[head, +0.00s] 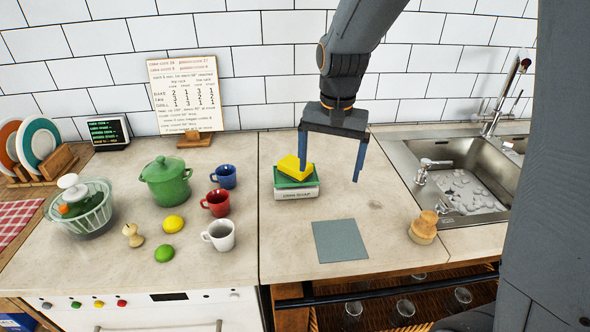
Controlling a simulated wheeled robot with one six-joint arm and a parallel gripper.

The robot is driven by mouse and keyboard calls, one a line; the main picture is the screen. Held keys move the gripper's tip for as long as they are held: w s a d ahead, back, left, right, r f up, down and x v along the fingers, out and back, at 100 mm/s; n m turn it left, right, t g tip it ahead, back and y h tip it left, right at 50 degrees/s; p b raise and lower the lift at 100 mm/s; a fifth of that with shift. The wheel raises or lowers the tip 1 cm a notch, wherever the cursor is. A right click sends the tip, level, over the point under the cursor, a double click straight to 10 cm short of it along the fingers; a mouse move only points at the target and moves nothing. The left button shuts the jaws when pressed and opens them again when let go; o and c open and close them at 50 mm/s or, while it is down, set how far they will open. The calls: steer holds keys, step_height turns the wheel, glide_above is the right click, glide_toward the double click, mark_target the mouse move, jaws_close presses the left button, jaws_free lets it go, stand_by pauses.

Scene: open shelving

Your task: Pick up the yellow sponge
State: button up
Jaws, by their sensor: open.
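The yellow sponge (289,165) lies on top of a green sponge or block (296,179), on a small white labelled box (297,193) on the counter, in the head view. My gripper (329,174) points down with its two blue fingers spread wide and nothing between them. Its left finger overlaps the right part of the yellow sponge in the picture; whether they touch I cannot tell. The right finger hangs over bare counter to the right of the stack.
A grey-blue square mat (340,241) lies in front of the stack, with a wooden brush (424,228) to its right. The sink (465,180) is at the right. Red mug (216,202), blue mug (223,176), white mug (219,235) and green pot (166,182) stand left.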

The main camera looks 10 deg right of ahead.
mark_target(295, 163)
steer(key=w+a+m, duration=0.1)
steer(key=w+a, duration=0.1)
steer(key=w, duration=0.1)
steer(key=w+a+r+m, duration=0.1)
steer(key=w+a, duration=0.2)
steer(key=w+a+r+m, duration=0.1)
steer(key=w+a+m, duration=0.1)
steer(key=w, duration=0.2)
steer(key=shift+a+r+g, duration=0.1)
steer(key=shift+a+g, duration=0.1)
steer(key=shift+g, duration=0.1)
steer(key=shift+w+d+f+p, duration=0.1)
steer(key=shift+f+p, duration=0.5)
steer(key=shift+f, duration=1.3)
steer(key=shift+d+f+p, duration=0.1)
steer(key=shift+f+p, duration=0.5)
steer(key=shift+f, duration=1.3)
steer(key=shift+c, duration=0.5)
steer(key=c, duration=1.1)
steer(key=shift+r, duration=0.1)
step_height(295, 163, up, 10)
steer(key=b, duration=0.2)
steer(key=shift+b, duration=0.4)
steer(key=o, duration=0.6)
steer(key=shift+c, duration=0.2)
steer(key=c, duration=0.4)
